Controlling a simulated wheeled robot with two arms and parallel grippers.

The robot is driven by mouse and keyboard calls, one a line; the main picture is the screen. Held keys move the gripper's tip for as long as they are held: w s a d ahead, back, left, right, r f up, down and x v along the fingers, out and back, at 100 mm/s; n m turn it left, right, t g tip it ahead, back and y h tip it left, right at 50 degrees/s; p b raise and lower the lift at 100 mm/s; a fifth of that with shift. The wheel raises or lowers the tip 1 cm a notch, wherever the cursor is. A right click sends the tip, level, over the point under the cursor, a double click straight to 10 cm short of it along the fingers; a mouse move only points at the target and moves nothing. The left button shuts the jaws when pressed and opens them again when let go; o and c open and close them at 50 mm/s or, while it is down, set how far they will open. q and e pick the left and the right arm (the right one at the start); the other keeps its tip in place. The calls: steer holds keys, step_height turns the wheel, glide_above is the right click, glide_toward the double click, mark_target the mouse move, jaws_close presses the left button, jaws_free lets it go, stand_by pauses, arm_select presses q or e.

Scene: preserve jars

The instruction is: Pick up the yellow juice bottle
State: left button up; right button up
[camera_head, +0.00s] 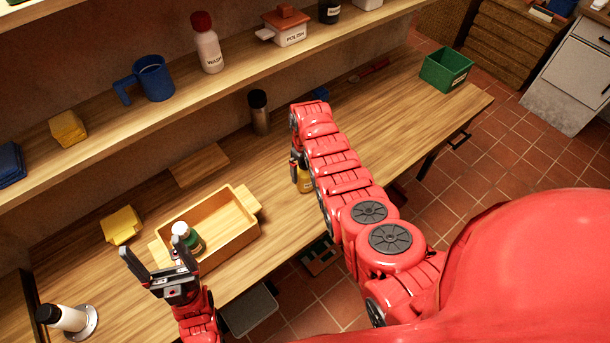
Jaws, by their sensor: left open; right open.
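A small yellow bottle (305,182) stands on the workbench near its front edge, in the middle of the head view. It is partly hidden by my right arm, and its label cannot be read. My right gripper (294,152) is open beside the bottle. A dark finger shows at the bottle's left side; the other finger is mostly hidden, so I cannot tell whether the bottle is between them. My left gripper (160,262) is open and empty, fingers up, in front of the wooden tray.
The wooden tray (243,238) holds a green bottle with a white cap (193,242). A yellow block (121,225), a dark cylinder (259,112) and a green bin (446,69) stand on the bench. A shelf above carries a blue mug (154,78) and a white bottle (208,46).

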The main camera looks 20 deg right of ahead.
steer(key=shift+f, duration=0.15)
steer(key=shift+c, duration=0.2)
jaws_close()
stand_by(0.3)
